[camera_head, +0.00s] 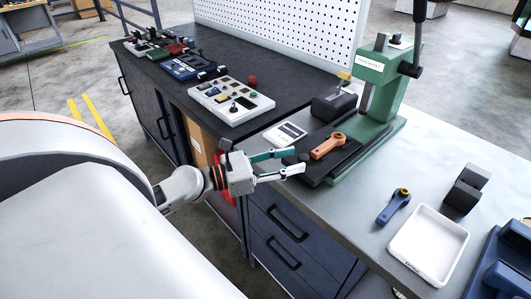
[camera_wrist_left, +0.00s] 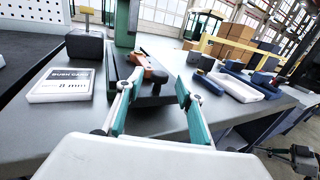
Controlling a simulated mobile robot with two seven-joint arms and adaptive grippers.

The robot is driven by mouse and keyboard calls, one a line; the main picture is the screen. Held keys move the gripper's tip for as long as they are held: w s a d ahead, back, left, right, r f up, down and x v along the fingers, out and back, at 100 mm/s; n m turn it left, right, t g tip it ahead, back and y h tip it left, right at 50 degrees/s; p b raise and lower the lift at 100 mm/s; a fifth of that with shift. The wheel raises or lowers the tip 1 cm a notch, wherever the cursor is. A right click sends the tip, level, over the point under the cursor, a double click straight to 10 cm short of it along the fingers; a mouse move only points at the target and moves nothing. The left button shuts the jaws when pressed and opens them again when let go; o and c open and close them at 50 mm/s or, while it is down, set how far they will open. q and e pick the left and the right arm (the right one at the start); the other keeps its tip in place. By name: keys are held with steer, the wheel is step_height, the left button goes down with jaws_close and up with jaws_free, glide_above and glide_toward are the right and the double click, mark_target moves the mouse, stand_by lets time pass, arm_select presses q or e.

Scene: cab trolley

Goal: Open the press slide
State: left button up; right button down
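The green press (camera_head: 385,75) stands at the back of the grey bench, with a black lever at its upper right. Its dark slide (camera_head: 330,172) lies low at the press's foot, with a small dark knob (camera_head: 304,157) at the near end. The knob also shows in the wrist view (camera_wrist_left: 159,76). An orange-handled tool (camera_head: 328,146) lies on or over the slide. My left gripper (camera_head: 297,161) is open, its two fingertips near the knob, which appears between them in the wrist view; contact cannot be told.
A white card (camera_head: 285,134) reading 8 mm lies left of the slide. A dark block (camera_head: 334,104) stands behind it. A blue-handled tool (camera_head: 393,207), white tray (camera_head: 428,246), dark stand (camera_head: 467,188) and blue holder (camera_head: 505,262) are to the right. Bare bench lies between.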

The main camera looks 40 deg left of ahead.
arm_select(q)
steer(key=v, duration=0.7)
steer(key=shift+s+a, duration=0.2)
steer(key=shift+s, duration=0.1)
steer(key=s+d+f+m+g+y, duration=0.2)
steer(key=d+f+m, duration=0.1)
steer(key=f+m, duration=0.6)
steer(key=s+d+f+m+g+y, duration=0.2)
steer(key=f+m, duration=0.5)
steer(key=f, duration=0.4)
steer(key=s+d+f+m+y, duration=0.1)
steer(key=d+f+m, duration=0.3)
steer(key=m, duration=0.5)
steer(key=s+d+f+m+y, duration=0.1)
steer(key=s+d+f+m, duration=0.1)
steer(key=d+f+m, duration=0.3)
steer(key=d+m, duration=0.1)
steer(key=m, duration=0.3)
steer(key=shift+s+d+f+g, duration=0.2)
steer(key=shift+s+f+g, duration=0.15)
steer(key=shift+s+g, duration=0.05)
